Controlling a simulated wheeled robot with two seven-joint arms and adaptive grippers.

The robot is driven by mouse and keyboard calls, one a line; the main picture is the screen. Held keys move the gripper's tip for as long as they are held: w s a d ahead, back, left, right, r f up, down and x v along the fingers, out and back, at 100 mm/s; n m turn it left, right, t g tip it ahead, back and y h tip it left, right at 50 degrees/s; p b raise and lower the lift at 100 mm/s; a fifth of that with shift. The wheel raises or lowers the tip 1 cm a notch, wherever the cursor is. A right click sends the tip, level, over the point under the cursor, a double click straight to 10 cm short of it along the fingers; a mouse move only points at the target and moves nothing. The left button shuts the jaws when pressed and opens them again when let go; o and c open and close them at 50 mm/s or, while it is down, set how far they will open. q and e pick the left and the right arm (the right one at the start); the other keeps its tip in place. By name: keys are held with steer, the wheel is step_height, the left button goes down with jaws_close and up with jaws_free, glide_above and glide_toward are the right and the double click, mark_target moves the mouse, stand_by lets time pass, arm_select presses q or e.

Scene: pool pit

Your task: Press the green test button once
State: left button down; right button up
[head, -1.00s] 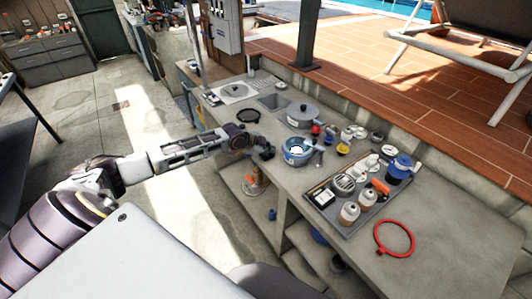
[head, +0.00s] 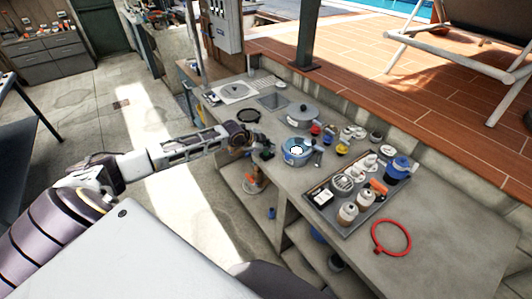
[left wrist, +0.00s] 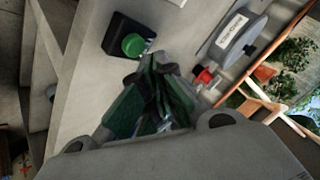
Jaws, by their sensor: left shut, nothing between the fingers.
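The green test button (left wrist: 133,44) is a round green cap on a black box (left wrist: 118,32) on the grey counter, seen in the left wrist view. In the head view the dark box (head: 267,153) is small, at the counter's near edge. My left gripper (left wrist: 158,64) has its dark green fingers closed together and empty. Its tips appear just beside the button in the wrist view; I cannot tell whether they touch it. In the head view the left gripper (head: 247,145) is over the counter's near edge, close to the box. My right gripper is not in view.
A blue pot (head: 297,152) stands just right of the gripper, with a grey lidded pot (head: 303,116) behind it. A tray (head: 347,228) of jars and a red ring (head: 391,238) lie farther right.

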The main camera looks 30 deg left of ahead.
mark_target(267, 154)
arm_select(q)
steer(key=shift+r+p, duration=0.95)
steer(key=shift+r, duration=0.25)
steer(key=shift+r+p, duration=0.45)
steer(key=shift+r, duration=0.8)
steer(key=shift+f, duration=0.1)
